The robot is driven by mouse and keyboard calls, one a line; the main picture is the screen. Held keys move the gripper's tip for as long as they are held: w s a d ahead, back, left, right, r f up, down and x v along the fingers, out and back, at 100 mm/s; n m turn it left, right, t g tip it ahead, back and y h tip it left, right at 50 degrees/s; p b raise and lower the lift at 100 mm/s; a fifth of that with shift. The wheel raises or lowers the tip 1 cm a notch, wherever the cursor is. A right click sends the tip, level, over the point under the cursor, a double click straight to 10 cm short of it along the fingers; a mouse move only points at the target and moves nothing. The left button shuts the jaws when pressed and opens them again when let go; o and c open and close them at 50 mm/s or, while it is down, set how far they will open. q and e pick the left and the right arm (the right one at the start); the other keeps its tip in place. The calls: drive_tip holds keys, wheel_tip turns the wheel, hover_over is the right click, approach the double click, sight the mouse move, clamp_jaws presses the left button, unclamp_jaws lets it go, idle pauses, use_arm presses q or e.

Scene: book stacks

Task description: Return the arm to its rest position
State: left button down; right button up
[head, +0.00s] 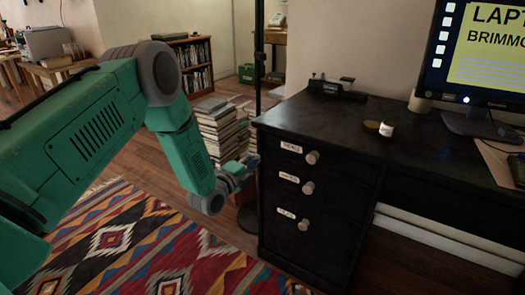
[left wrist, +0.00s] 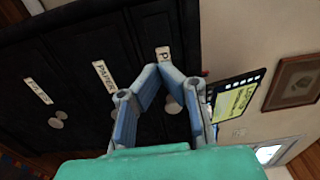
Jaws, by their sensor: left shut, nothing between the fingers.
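My left arm (head: 95,125) is green with grey joints and comes in from the left of the head view. It bends down toward the desk's drawer side. My left gripper (head: 240,172) is beside the front left edge of the black desk (head: 420,135). The left wrist view shows the gripper (left wrist: 160,72) with its blue-grey fingers meeting at the tips, shut and empty. My right gripper is in neither view.
A stack of books (head: 220,130) stands on the floor behind the gripper. A patterned rug (head: 150,245) lies below the arm. The drawers have protruding round knobs (head: 308,187). A monitor (head: 480,60) stands on the desk. A low bookshelf (head: 195,65) is farther back.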

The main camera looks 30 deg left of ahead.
use_arm(q)
drive_tip(key=shift+s+d, duration=0.2)
drive_tip(key=shift+s, duration=0.7)
drive_tip(key=s+d+f+n+g+p, duration=0.3)
drive_tip(key=s+d+f+n+g, duration=0.25)
drive_tip(key=s, duration=0.45)
drive_tip(key=s+d+f+n+g+p, duration=0.35)
drive_tip(key=s+f+n+g, duration=0.2)
drive_tip(key=s, duration=0.45)
drive_tip(key=s+d+n+g+y+p, duration=0.1)
drive_tip(key=s+n+g, duration=0.5)
drive_tip(key=s, duration=1.6)
drive_tip(key=shift+s+d+r+n+p, duration=0.3)
drive_tip(key=shift+d+n+p, duration=0.15)
drive_tip(key=shift+p, duration=0.3)
